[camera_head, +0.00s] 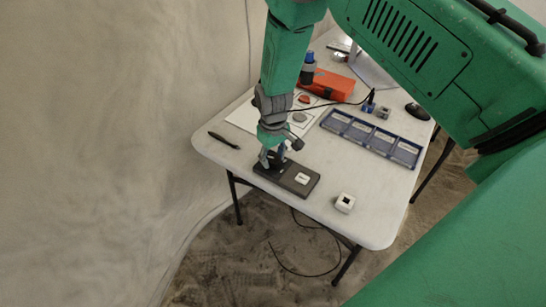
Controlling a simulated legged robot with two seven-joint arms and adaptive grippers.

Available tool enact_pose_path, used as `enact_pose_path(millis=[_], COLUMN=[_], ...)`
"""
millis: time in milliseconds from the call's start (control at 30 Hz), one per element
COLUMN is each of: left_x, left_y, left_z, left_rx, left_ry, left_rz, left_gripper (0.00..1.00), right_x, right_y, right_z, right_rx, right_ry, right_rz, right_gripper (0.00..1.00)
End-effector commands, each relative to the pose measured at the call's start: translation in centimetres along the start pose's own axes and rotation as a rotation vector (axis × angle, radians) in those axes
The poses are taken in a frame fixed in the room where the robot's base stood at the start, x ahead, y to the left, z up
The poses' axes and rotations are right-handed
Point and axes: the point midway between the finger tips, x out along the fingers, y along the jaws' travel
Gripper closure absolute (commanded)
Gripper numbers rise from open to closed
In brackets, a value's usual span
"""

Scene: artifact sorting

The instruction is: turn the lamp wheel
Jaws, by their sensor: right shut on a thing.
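A dark flat box (297,180) with a white square on top lies near the front edge of the white table. My right gripper (272,160) reaches down onto the left end of this box. It is shut on a small part there, which may be the lamp wheel; the fingers mostly hide it. My left gripper is not in view.
The front left is clear.

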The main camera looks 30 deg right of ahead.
Motion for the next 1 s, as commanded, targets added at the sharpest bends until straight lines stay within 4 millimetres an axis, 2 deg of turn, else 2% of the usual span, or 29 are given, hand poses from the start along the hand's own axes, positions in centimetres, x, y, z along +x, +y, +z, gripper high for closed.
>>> enact_pose_path(millis=[367, 1000], left_x=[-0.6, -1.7], left_y=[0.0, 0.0], left_z=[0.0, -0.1], left_rx=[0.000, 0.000], left_ry=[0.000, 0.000], left_rz=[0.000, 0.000], left_gripper=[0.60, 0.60], right_x=[0.1, 0.2], right_y=[0.1, 0.2], right_z=[0.3, 0.4], right_rx=[0.195, 0.799], right_ry=[-0.006, -0.007], right_rz=[0.002, 0.003], right_gripper=[0.95, 0.95])
